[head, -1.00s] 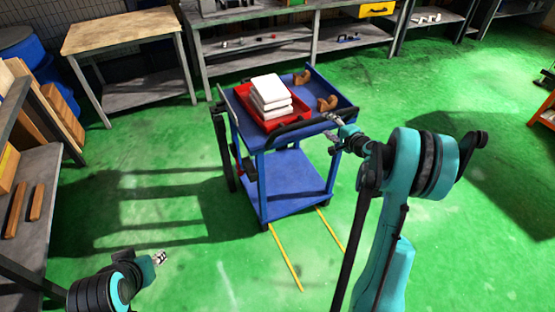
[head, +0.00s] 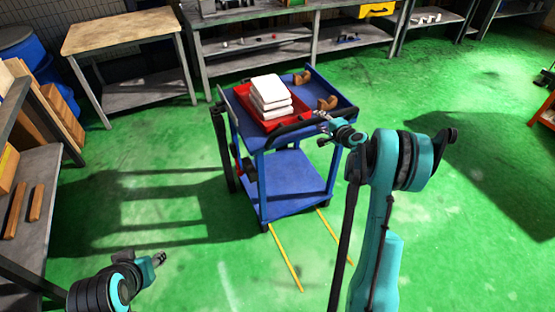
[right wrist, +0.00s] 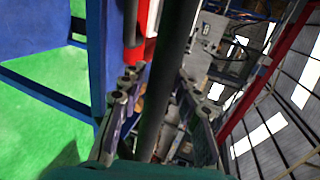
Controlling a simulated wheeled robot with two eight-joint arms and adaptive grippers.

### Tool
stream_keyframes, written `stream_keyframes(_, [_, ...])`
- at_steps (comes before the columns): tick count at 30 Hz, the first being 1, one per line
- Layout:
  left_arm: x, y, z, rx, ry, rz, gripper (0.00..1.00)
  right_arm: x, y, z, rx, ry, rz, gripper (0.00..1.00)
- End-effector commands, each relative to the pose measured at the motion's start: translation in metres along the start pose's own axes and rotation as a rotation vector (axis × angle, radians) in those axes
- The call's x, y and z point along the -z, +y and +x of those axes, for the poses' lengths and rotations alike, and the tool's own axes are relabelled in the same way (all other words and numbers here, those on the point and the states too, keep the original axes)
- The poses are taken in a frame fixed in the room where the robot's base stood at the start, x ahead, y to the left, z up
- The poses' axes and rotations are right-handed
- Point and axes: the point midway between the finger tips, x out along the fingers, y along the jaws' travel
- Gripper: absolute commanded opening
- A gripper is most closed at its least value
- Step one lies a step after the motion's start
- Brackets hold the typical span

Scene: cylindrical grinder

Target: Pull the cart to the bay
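The blue two-shelf cart (head: 298,184) stands on the green floor in the middle of the head view. Its black handle (head: 291,131) runs along the near top edge. In the right wrist view the handle bar (right wrist: 170,85) passes between the fingers of my right gripper (right wrist: 162,105), which are open with gaps beside the bar. In the head view my right gripper (head: 322,118) is at the handle's right end. My left gripper (head: 160,259) is low at the left, far from the cart; its fingers are too small to judge. Yellow floor lines (head: 286,258) run from the cart toward me.
A red tray (head: 246,101) with stacked white blocks (head: 270,94) and brown pieces (head: 327,103) are on the cart's top. A wooden-topped table (head: 118,31) and grey shelving (head: 250,50) stand behind. A grey bench (head: 38,190) is at left. The floor in front is clear.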

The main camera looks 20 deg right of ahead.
Motion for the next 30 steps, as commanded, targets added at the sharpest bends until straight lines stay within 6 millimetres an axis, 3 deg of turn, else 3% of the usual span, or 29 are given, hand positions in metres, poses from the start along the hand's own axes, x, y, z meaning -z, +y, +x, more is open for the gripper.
stream_keyframes(1, [0.0, 0.0, 0.0, 0.0, 0.0, 0.0, 0.4, 0.0, 0.0, 0.0, 0.0, 0.0, 0.0, 0.12])
stream_keyframes(3, [0.0, 0.0, 0.0, 0.0, 0.0, 0.0, 0.4, 0.0, 0.0, 0.0, 0.0, 0.0, 0.0, 0.0])
stream_keyframes(13, [0.0, 0.0, 0.001, 0.0, 0.0, 0.0, 0.4, 0.0, 0.001, -0.003, 0.0, 0.0, 0.0, 0.0])
stream_keyframes(30, [-0.005, 0.0, 0.006, 0.0, 0.0, 0.0, 0.4, 0.001, 0.015, -0.046, -0.001, 0.0, 0.0, 0.0])
